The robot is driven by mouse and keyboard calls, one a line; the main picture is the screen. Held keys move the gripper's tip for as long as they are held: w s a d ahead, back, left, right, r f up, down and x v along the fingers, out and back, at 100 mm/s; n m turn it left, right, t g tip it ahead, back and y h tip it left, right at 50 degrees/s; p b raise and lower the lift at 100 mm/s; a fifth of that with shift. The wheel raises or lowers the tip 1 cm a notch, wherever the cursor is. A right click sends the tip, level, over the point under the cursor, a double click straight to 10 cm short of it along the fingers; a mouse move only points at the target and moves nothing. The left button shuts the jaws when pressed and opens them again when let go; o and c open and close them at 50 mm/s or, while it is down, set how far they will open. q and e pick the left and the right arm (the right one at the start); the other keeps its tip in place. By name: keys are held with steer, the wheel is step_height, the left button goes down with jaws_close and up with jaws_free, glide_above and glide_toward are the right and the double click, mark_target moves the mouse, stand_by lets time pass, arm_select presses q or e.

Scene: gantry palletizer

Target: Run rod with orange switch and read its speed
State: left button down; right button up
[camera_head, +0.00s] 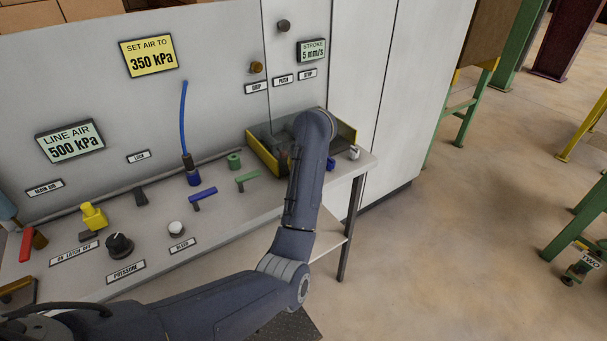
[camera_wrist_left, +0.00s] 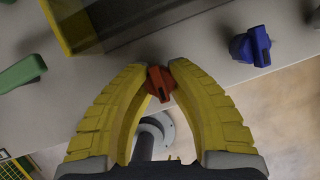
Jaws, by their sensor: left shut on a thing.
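The orange switch (camera_wrist_left: 159,84) shows in the left wrist view, at the edge of the bench. My left gripper (camera_wrist_left: 160,73) has its yellow fingertips shut on this switch, one on each side. In the head view my own arm hides the gripper and the switch. The green STROKE display (camera_head: 312,51) reads 5 mm/s. It is on the panel at upper right. I cannot make out the rod for certain. My right gripper is in neither view.
A yellow-walled tray (camera_head: 262,151) stands on the bench beside my arm. A blue knob (camera_wrist_left: 250,45) is right of the switch. A green handle (camera_wrist_left: 22,73) is at its left. LINE AIR (camera_head: 70,141) reads 500 kPa. The yellow sign (camera_head: 149,56) says SET AIR TO 350 kPa.

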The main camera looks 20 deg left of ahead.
arm_select(q)
steer(key=shift+r, duration=0.1)
stand_by(0.5)
steer(key=c, duration=1.3)
jaws_free()
steer(key=shift+c, duration=0.2)
steer(key=shift+a, duration=0.1)
